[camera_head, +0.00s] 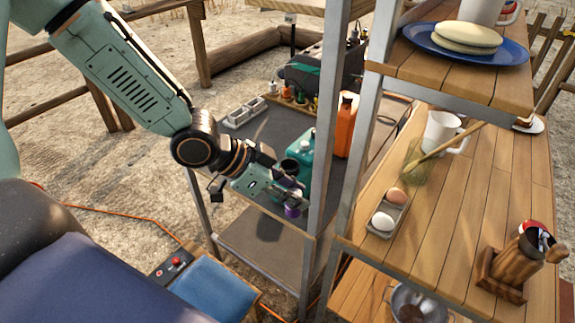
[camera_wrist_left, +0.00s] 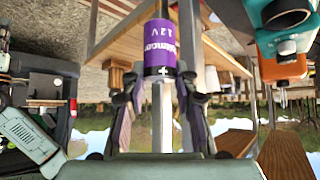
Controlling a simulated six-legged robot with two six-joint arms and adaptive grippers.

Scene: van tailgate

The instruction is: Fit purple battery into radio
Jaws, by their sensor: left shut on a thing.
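The purple battery (camera_wrist_left: 160,48) is between the two fingers of my left gripper (camera_wrist_left: 159,82) in the left wrist view. Its label reads 12V, and the plus mark on its dark band is on the side toward the wrist camera. In the head view the battery (camera_head: 292,211) shows as a small purple piece below my left gripper (camera_head: 283,192), over the near end of the grey shelf. A dark case with teal parts (camera_head: 312,70) stands at the back of that shelf; I cannot tell whether it is the radio. My right gripper is not in view.
A light tray (camera_head: 245,111) lies farther back. The wooden shelf at right holds eggs (camera_head: 383,221) and a mug (camera_head: 440,130).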

